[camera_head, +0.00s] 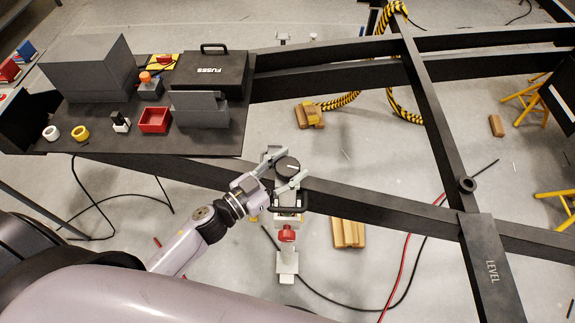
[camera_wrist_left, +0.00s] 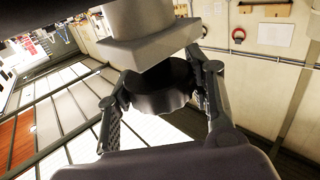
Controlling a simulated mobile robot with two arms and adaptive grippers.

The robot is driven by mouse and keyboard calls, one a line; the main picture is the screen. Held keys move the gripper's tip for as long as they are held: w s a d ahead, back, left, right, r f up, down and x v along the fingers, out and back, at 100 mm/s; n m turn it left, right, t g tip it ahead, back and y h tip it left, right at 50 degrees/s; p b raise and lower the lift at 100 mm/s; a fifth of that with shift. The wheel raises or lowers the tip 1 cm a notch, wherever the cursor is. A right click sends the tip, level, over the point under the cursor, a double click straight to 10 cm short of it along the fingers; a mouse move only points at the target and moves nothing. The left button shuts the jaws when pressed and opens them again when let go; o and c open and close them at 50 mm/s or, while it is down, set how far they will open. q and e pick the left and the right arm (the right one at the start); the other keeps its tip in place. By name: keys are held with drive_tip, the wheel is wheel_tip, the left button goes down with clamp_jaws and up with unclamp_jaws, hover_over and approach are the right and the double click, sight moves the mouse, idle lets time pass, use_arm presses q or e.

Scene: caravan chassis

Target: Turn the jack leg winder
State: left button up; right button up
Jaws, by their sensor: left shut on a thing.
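The winder is a round black knob (camera_head: 287,166) on top of the jack leg, beside the dark chassis beam. My left gripper (camera_head: 284,172) has its two fingers on either side of this knob and is shut on it. In the left wrist view the dark knob (camera_wrist_left: 160,88) sits between the fingers of the left gripper (camera_wrist_left: 162,95), with a pale grey block behind it. The jack leg (camera_head: 288,262) stands below, with a red part (camera_head: 287,234) and a pale foot near the floor. My right gripper is not in view.
A dark shelf (camera_head: 190,146) at left holds a black FUSES case (camera_head: 208,72), a grey box (camera_head: 90,68), a red tray (camera_head: 154,120) and small parts. Chassis beams (camera_head: 370,207) cross the view. Wooden blocks (camera_head: 347,233) and red and black cables lie on the floor.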

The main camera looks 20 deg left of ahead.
use_arm(q)
drive_tip(key=shift+m+g+h, duration=0.5)
drive_tip(key=shift+m+h, duration=0.1)
drive_tip(key=shift+h, duration=0.1)
drive_tip(key=shift+a+m+g+h+p, duration=0.1)
drive_tip(key=shift+m+g+h+p, duration=0.25)
drive_tip(key=shift+m+g+h, duration=0.55)
drive_tip(key=m+g+h+b, duration=0.1)
drive_tip(key=m+g+h, duration=0.1)
drive_tip(key=g, duration=0.1)
drive_tip(key=shift+f+h, duration=0.15)
drive_tip(key=shift+h, duration=0.15)
drive_tip(key=m+g+h+b, duration=0.1)
drive_tip(key=m+g+b, duration=0.2)
drive_tip(key=g, duration=0.2)
drive_tip(key=m+g+h+b, duration=0.1)
drive_tip(key=m+g+b, duration=0.3)
drive_tip(key=shift+f+g+h, duration=0.1)
drive_tip(key=shift+g+h, duration=0.2)
drive_tip(key=shift+g, duration=0.1)
drive_tip(key=shift+s+r+m+g+b, duration=0.1)
drive_tip(key=shift+r+m+g+b, duration=0.1)
drive_tip(key=shift+m+g+b, duration=0.75)
drive_tip(key=shift+g, duration=0.45)
drive_tip(key=o, duration=0.9)
drive_tip(key=shift+o, duration=1.4)
